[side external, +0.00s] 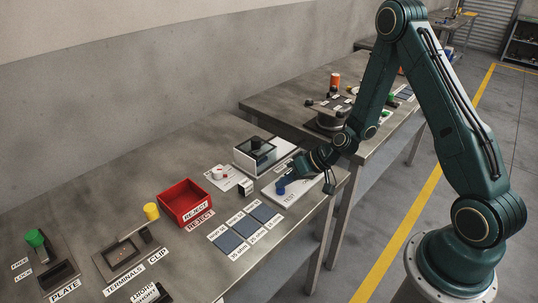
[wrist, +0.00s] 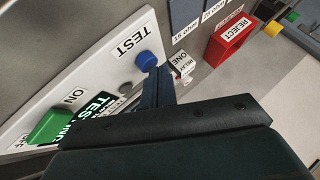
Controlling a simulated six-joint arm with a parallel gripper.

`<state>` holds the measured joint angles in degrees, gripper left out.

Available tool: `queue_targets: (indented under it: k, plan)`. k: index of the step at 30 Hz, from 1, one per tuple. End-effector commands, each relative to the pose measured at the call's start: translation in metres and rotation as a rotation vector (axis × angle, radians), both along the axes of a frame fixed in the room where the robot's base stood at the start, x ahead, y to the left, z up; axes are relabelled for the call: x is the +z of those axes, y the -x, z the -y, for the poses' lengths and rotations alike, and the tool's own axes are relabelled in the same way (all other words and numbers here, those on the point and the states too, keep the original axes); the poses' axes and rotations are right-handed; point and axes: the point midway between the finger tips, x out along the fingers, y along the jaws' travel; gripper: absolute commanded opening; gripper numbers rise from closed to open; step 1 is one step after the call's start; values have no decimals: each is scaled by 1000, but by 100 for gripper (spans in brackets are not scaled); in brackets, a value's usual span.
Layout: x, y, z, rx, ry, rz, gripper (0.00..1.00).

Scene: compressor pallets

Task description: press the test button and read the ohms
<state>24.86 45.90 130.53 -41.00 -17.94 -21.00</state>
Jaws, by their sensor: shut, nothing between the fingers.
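The white test panel (side external: 309,193) lies near the right end of the bench. Its blue TEST button (wrist: 148,60) shows in the wrist view and also in the side view (side external: 281,190). A green switch (wrist: 50,127) stands by the ON label. The dark display (wrist: 92,114) shows green letters that seem to read "TESTING", partly hidden by my gripper; no ohms figure is visible. My gripper (wrist: 162,72) is shut and empty, its tips right beside the blue button. I cannot tell whether they touch it.
A red reject bin (side external: 174,197), a clear-lidded box (side external: 246,164) and a small labelled block (side external: 245,187) stand left of the panel. Dark blue pads (side external: 228,242) lie in front. Yellow (side external: 151,211) and green (side external: 35,238) handles rise farther left. Another bench stands behind.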

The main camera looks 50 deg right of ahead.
Motion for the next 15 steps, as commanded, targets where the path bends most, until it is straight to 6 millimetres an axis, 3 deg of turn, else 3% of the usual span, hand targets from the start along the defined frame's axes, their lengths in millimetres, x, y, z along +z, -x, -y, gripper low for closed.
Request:
queue_targets:
  k: [15]
  plan:
    - [12, 0, 0, -1, 0, 1, 0]
